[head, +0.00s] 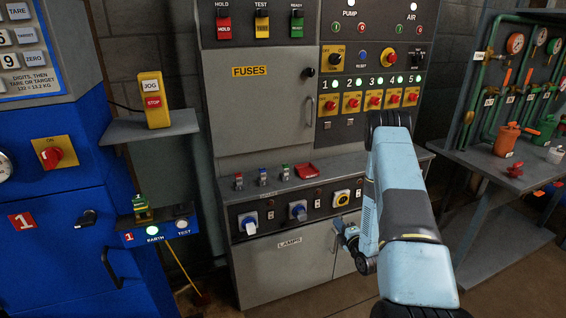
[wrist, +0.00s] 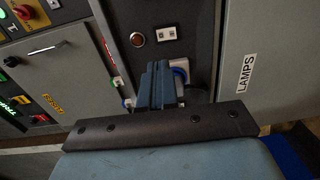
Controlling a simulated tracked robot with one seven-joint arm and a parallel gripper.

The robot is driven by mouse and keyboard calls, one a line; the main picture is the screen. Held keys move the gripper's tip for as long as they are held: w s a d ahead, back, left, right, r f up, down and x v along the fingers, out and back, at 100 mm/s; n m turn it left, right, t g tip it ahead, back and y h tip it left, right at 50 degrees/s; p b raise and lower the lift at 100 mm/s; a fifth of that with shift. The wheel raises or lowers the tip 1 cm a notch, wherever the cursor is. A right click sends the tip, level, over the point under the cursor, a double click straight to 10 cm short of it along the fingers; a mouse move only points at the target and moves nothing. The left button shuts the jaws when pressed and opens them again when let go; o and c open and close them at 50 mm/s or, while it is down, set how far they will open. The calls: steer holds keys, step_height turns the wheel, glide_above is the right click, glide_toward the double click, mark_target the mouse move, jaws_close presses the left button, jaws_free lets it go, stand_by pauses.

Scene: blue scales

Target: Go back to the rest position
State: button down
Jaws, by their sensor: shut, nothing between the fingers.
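My arm (head: 400,190) is light blue and dark grey and reaches in front of the lower right part of the grey cabinet (head: 290,258). My gripper (head: 338,226) is small at the arm's far end, close to the cabinet's lower front, below the yellow-plated dial (head: 342,198). In the wrist view, my gripper (wrist: 157,68) is shut and empty, its dark blue fingers together. Behind them is a blue rotary switch (wrist: 180,76), partly hidden. I cannot tell whether the fingertips touch the panel. The wrist view is turned on its side.
The cabinet's sloped shelf (head: 262,192) carries small coloured items and a red tray (head: 306,170). A blue scale cabinet (head: 60,215) and a small shelf (head: 125,129) with a yellow jog box (head: 155,98) stand left. A pipe bench (head: 480,158) stands right.

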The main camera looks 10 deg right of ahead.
steer(key=w+a+r+m+g+h, duration=0.1)
steer(key=w+r+m+g+h, duration=0.15)
steer(key=r, duration=0.95)
steer(key=w+a+r+m+g+h, duration=0.15)
steer(key=r+m, duration=0.25)
steer(key=r, duration=0.8)
steer(key=s+a+r+m+g, duration=0.1)
steer(key=s+r+m, duration=0.2)
steer(key=s+r, duration=0.3)
steer(key=s+a+r+m+g, duration=0.1)
steer(key=s+r+m+g, duration=0.15)
steer(key=r, duration=0.65)
steer(key=s+a+r+m+g, duration=0.1)
steer(key=s+a+r+m, duration=0.1)
steer(key=s, duration=0.8)
steer(key=s+a+r+m+g, duration=0.1)
steer(key=s+a+r+m, duration=0.2)
steer(key=s, duration=0.8)
steer(key=s+a+r+m+g, duration=0.2)
steer(key=s+r+m, duration=0.1)
steer(key=s, duration=0.8)
steer(key=shift+a+r+y, duration=0.3)
steer(key=shift+a+r, duration=0.1)
steer(key=shift+r, duration=0.1)
